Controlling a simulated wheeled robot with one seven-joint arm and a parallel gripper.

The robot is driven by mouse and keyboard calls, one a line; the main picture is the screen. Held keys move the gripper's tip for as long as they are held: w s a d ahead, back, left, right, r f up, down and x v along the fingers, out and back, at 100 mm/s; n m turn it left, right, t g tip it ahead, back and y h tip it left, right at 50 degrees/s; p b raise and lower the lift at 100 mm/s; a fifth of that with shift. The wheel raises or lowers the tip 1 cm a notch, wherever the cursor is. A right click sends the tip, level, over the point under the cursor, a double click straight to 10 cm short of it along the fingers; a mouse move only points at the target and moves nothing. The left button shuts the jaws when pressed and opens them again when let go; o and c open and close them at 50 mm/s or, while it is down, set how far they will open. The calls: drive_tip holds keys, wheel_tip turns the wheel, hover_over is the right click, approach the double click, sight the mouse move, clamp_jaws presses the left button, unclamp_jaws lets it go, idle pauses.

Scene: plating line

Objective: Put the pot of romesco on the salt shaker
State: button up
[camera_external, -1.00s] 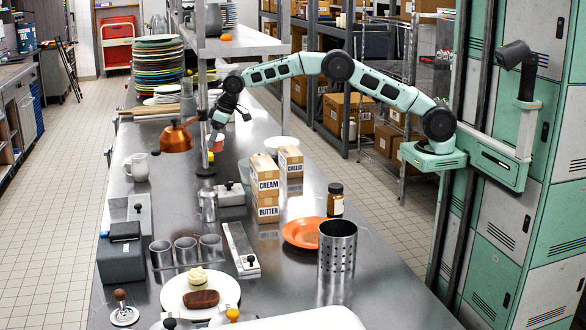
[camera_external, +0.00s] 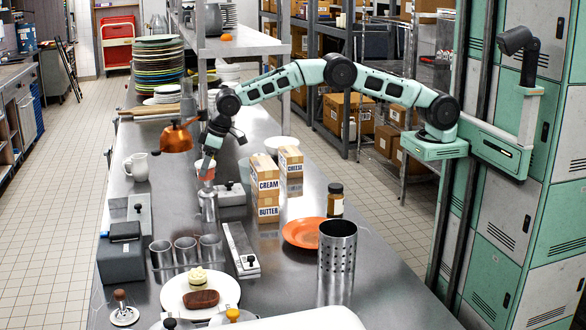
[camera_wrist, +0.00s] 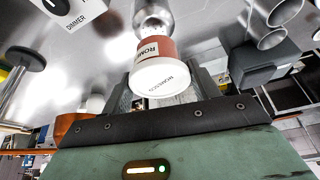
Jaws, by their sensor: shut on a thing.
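The pot of romesco (camera_external: 205,171), reddish with a white lid, is in my gripper (camera_external: 207,160), which is shut on it. In the wrist view the pot (camera_wrist: 153,58) sits between the fingers of my gripper (camera_wrist: 162,84), its printed lid facing the camera. A small metal shaker (camera_external: 208,207), apparently the salt shaker, stands upright on the steel counter directly below the pot. In the wrist view the shaker (camera_wrist: 153,17) is right behind the pot's far end. I cannot tell whether they touch.
Cartons marked cream (camera_external: 265,181) and butter are stacked right of the shaker. A copper lamp (camera_external: 176,138) hangs to the left. Metal cups (camera_external: 185,249), an orange plate (camera_external: 301,233) and a perforated cylinder (camera_external: 337,248) stand nearer on the steel counter (camera_external: 285,268).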

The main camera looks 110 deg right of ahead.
sight(207, 175)
drive_tip(key=shift+f+p, duration=0.65)
drive_tip(key=shift+f, duration=1.25)
drive_tip(key=shift+f, duration=0.2)
drive_tip(key=o, duration=1)
drive_tip(key=shift+r, duration=0.15)
drive_tip(key=shift+r, duration=0.2)
drive_tip(key=b+v, duration=0.3)
drive_tip(key=v, duration=0.8)
drive_tip(key=shift+s+r+b, duration=0.25)
drive_tip(key=shift+r+b, duration=0.05)
drive_tip(key=shift+b, duration=0.1)
